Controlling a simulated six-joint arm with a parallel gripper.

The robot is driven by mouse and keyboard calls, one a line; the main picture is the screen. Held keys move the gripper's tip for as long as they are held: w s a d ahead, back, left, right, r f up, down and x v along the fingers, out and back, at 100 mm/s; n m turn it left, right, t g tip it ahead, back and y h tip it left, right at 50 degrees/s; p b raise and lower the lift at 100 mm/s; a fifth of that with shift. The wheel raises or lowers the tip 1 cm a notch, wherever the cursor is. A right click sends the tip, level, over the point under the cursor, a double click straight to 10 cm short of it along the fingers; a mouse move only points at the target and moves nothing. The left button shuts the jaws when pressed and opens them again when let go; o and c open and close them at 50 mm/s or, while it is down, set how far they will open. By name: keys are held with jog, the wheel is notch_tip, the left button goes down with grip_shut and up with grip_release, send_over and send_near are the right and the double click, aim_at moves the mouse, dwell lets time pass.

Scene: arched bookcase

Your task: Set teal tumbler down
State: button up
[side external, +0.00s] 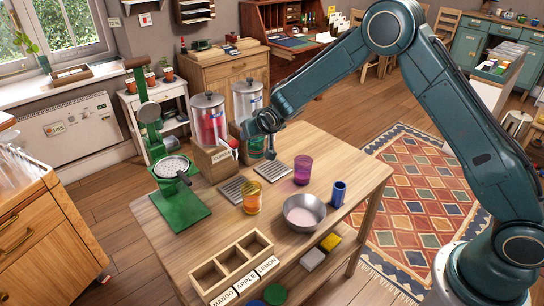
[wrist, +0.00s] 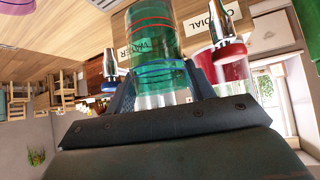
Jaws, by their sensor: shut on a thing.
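My gripper (side external: 268,134) is in front of the clear dispenser (side external: 246,98), above the table. In the wrist view, its fingers (wrist: 163,82) are shut around a see-through teal tumbler (wrist: 155,35), with coloured rings visible through or on it. In the side view the tumbler (side external: 257,148) is small and partly hidden by the gripper and dispenser stand. It appears to be above the tabletop; I cannot tell the exact gap. Two slatted drip trays, a left one (side external: 238,188) and a right one (side external: 273,175), lie in front of the dispensers.
A purple tumbler (side external: 303,170), an orange tumbler (side external: 252,200), a metal bowl (side external: 304,213) and a blue cup (side external: 338,194) stand on the table (side external: 348,160). The red dispenser (side external: 209,120) and green press (side external: 180,208) are left. A labelled wooden box (side external: 232,268) is at the front.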

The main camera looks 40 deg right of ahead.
notch_tip(320, 180, down, 10)
jog(key=shift+r, duration=0.1)
jog(key=d, duration=0.3)
jog(key=shift+w+d+r, duration=0.1)
jog(key=shift+w+d, duration=0.15)
jog(key=shift+d, duration=0.2)
jog(key=shift+d, duration=0.15)
jog(key=d, duration=0.3)
jog(key=shift+w+d, duration=0.3)
jog(key=shift+f, duration=0.6)
jog(key=shift+f, duration=0.1)
jog(key=o, duration=1.1)
jog(key=shift+f, duration=0.1)
jog(key=shift+c, duration=0.2)
